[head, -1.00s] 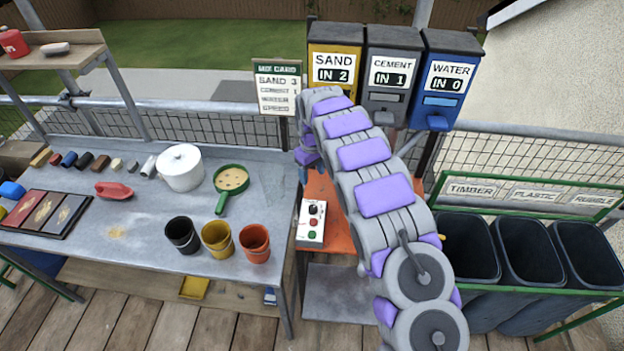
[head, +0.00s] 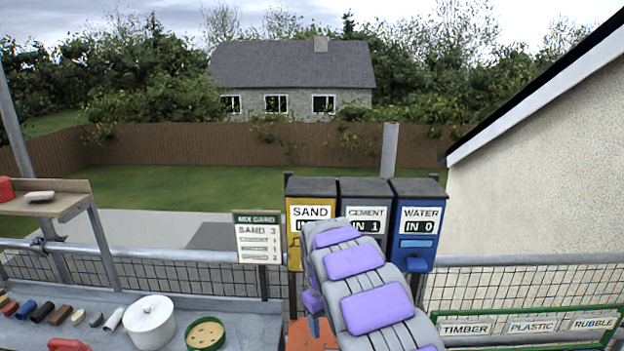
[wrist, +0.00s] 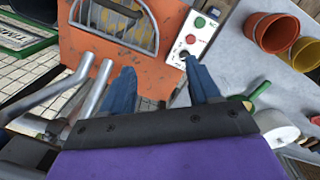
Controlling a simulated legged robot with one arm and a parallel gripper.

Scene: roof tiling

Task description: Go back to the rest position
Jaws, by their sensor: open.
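My gripper (wrist: 160,88) shows in the wrist view with its two blue fingers apart and nothing between them. Beyond the fingers is an orange machine (wrist: 82,40) with a barred opening. A control box (wrist: 198,36) with green and red buttons and a black knob sits beside it. In the head view my arm reaches forward in front of the dispensers and hides most of the orange machine (head: 302,335). My fingers are mostly hidden there.
The sand (head: 310,188), cement (head: 365,188) and water (head: 415,190) dispensers stand behind my arm. A mix card (head: 258,240) is left of them. The bench at left holds a white pot (head: 150,325) and a green-rimmed sieve (head: 206,334). A green bin frame (head: 465,312) is at right.

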